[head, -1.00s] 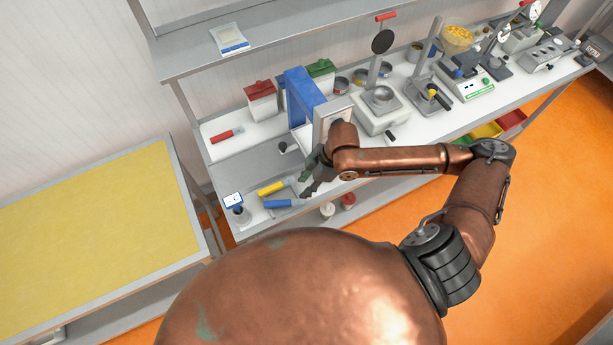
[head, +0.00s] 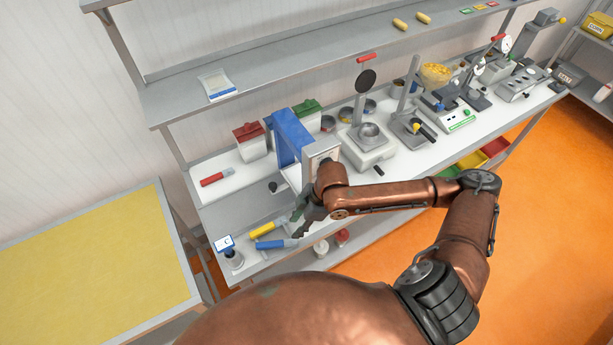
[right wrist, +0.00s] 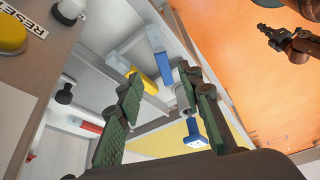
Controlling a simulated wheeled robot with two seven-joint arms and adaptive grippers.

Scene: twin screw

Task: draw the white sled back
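I cannot single out the white sled with certainty. A blue frame (head: 290,137) with a white-grey front panel (head: 322,151) stands on the bench beside my right gripper (head: 303,222). A black knob (right wrist: 64,95) on a short stem shows in the right wrist view, left of the fingers. A yellow handle (head: 268,228) and a blue handle (head: 271,244) lie just left of my right gripper. In the right wrist view my right gripper (right wrist: 163,112) has its green-padded fingers wide apart, with nothing between them. My left gripper (right wrist: 270,38) hangs over the orange floor; its opening is unclear.
A red handle (head: 216,177) lies at the bench's left. White boxes with a red lid (head: 248,132) and a green lid (head: 306,108) stand behind the frame. A stand with a blue-white sign (head: 225,243) is at the front corner. Instruments fill the right side.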

